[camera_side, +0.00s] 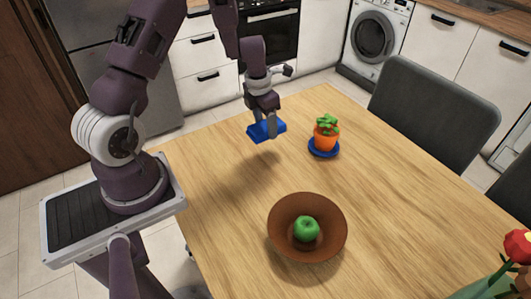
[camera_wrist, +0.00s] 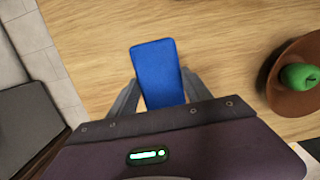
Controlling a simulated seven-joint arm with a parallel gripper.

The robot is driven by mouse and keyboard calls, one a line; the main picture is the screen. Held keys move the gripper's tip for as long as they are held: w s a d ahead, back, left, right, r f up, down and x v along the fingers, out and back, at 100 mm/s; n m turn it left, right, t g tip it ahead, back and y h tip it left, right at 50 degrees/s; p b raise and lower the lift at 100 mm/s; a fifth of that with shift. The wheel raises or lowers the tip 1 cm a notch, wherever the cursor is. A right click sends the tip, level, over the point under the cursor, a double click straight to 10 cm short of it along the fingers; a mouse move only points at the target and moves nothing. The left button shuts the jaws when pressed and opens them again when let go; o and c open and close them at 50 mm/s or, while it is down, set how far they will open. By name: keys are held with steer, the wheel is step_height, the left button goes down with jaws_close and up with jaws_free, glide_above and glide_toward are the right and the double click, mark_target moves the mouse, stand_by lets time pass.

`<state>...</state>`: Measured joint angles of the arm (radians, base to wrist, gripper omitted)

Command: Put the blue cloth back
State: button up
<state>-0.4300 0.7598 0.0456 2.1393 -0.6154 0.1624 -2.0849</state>
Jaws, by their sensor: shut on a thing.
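The blue cloth (camera_side: 266,131) is a small flat blue rectangle. My gripper (camera_side: 270,124) is shut on it and holds it above the wooden table, near the table's far left edge. In the wrist view the blue cloth (camera_wrist: 158,72) sits between the two grey fingers of my gripper (camera_wrist: 158,95), with its far end reaching out past them. A soft shadow shows on the table below.
A brown bowl (camera_side: 280,243) with a green apple (camera_side: 306,229) stands in the table's middle. A red flower (camera_side: 518,246) is at the lower right. The wooden table (camera_side: 400,170) is otherwise largely clear.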

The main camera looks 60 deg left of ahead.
glide_above(263, 144)
step_height(263, 144, down, 9)
steer(key=shift+r, duration=0.15)
steer(key=o, duration=1.6)
